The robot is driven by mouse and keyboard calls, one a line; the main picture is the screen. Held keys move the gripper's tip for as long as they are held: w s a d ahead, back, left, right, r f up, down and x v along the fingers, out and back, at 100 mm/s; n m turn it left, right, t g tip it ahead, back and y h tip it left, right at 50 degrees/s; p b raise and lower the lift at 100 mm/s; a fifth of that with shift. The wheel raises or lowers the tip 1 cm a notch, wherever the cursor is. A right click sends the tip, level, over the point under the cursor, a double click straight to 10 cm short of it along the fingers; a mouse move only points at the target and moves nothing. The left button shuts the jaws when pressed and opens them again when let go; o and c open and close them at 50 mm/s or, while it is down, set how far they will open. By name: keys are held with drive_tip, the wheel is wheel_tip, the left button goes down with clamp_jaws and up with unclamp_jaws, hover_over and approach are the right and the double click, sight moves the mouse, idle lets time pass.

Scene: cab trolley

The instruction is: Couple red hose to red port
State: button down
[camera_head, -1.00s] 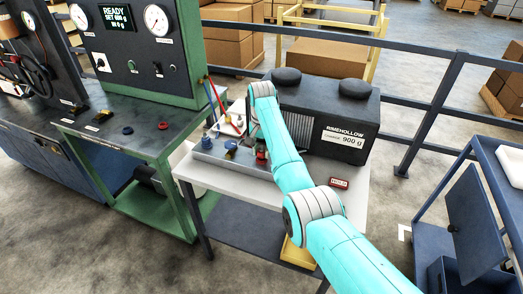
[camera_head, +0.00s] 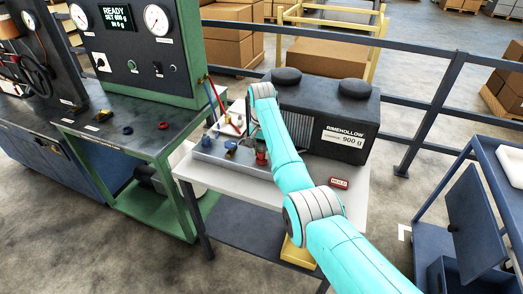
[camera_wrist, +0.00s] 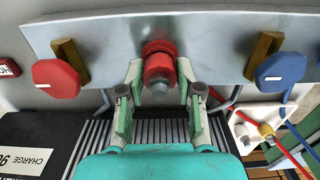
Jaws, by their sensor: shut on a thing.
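My gripper (camera_wrist: 158,90) has its two fingers on either side of a red cylindrical fitting (camera_wrist: 159,67) with a grey tip. The fitting stands at the middle of the grey metal block (camera_wrist: 215,40), in line with a red collar at the block's face. Whether the fitting is seated in the collar cannot be told. The red hose (camera_wrist: 285,152) shows at the right of the wrist view, by a white holder (camera_wrist: 238,128); its link to the gripped fitting is not visible. In the head view my arm hides most of the gripper.
A red knob (camera_wrist: 56,78) and a blue knob (camera_wrist: 279,72) flank the block's middle. A blue hose (camera_wrist: 285,112) runs near the red hose. The black RIMEHOLLOW unit (camera_head: 325,115) stands close on the white table (camera_head: 330,172). A red ring (camera_head: 162,125) lies on the green bench.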

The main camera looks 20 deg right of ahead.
drive_tip(key=shift+f, duration=0.25)
drive_tip(key=c, duration=0.7)
unclamp_jaws()
wheel_tip(320, 180, up, 12)
drive_tip(key=shift+f, duration=0.1)
drive_tip(key=o, duration=0.7)
